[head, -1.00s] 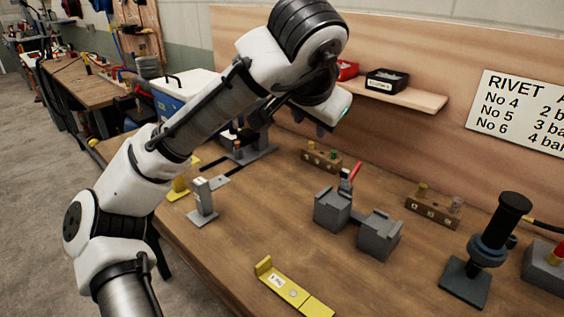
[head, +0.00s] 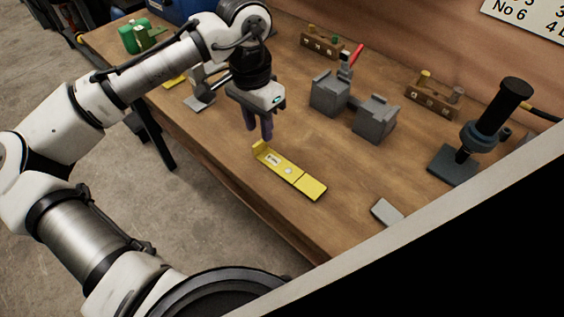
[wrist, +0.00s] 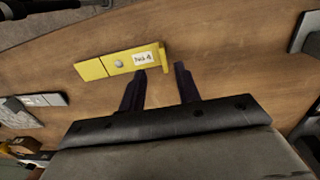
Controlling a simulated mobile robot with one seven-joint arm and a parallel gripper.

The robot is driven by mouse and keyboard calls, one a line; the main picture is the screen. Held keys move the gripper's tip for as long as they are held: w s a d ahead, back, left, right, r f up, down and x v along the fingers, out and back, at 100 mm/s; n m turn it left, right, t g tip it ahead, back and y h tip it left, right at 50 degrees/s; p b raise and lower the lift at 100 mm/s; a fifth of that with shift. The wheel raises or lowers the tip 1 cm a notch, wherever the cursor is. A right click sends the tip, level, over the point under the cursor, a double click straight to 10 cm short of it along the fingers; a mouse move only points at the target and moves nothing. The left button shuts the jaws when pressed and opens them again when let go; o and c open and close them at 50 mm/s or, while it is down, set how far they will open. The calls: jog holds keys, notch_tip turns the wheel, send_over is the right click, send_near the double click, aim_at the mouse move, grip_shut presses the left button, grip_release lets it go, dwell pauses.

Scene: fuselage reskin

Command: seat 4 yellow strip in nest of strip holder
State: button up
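The yellow strip (head: 305,180) lies flat on the bench near its front edge, with a raised tab at its far left end. In the wrist view the strip (wrist: 95,68) carries a "No 4" label beside the tab. My gripper (head: 259,132) points down just behind the tab end, apart from the strip. In the wrist view my gripper (wrist: 160,69) has its two dark fingers spread, with nothing between them. A grey fixture (head: 375,122) with two blocks and a red lever stands behind the strip; I cannot tell whether it is the strip holder.
A dark press-like tool (head: 453,165) stands at the right. Wooden blocks with small pegs (head: 432,102) sit along the back. A small grey plate (head: 387,212) lies at the front right. Bare bench surrounds the strip. A black shape covers the lower right.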

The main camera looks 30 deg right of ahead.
jog(key=shift+w+f+p, duration=0.15)
jog(key=shift+f+p, duration=0.45)
jog(key=shift+f, duration=2.2)
grip_shut()
